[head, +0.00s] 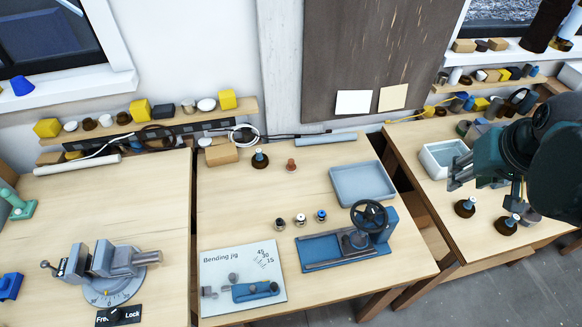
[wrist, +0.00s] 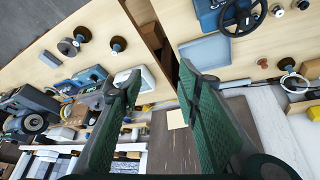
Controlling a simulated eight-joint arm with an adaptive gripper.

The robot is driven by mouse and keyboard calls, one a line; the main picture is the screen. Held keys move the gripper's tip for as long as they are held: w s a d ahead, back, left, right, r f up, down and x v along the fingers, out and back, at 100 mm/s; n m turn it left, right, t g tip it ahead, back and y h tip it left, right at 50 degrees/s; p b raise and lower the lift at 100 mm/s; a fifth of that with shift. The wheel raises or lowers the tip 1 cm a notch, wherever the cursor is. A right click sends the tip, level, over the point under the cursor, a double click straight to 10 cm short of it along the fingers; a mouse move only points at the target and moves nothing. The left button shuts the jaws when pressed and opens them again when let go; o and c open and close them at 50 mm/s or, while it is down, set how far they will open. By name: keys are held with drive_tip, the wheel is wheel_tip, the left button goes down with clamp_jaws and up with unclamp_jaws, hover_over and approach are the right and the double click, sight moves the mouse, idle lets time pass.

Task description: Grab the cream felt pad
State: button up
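My gripper (head: 484,188) is above the right-hand table in the head view. In the wrist view my gripper (wrist: 160,78) shows two green fingers spread apart, with nothing between them. I cannot surely pick out the cream felt pad in either view. A flat cream square (head: 393,97) is on the brown board on the wall, right of a white square (head: 354,103); whether it is felt or paper I cannot tell. The cream square also shows in the wrist view (wrist: 177,119), beyond the fingers. Part of the right-hand table is hidden behind my arm.
A pale tray (head: 441,161) stands on the right-hand table beside my gripper. Dark round-based posts (head: 465,207) stand in front of it. The middle table holds a blue-grey tray (head: 362,184) and a handwheel press (head: 350,243). A gap separates these tables.

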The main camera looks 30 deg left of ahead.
drive_tip(key=w+a+f+n+g, duration=0.1)
drive_tip(key=w+a+f+n, duration=0.1)
drive_tip(key=w+a, duration=0.7)
drive_tip(key=n+g+h+b, duration=0.1)
drive_tip(key=n+g, duration=0.3)
drive_tip(key=n, duration=0.4)
hover_over(290, 161)
drive_tip(key=f, duration=2.5)
drive_tip(key=shift+w+d, duration=0.25)
drive_tip(key=shift+d, duration=0.15)
drive_tip(key=shift+s+a+f, duration=0.15)
drive_tip(key=shift+a+f, duration=0.2)
drive_tip(key=shift+a, duration=0.05)
drive_tip(key=shift+f, duration=0.15)
drive_tip(key=shift+f, duration=1.15)
drive_tip(key=shift+f, duration=0.15)
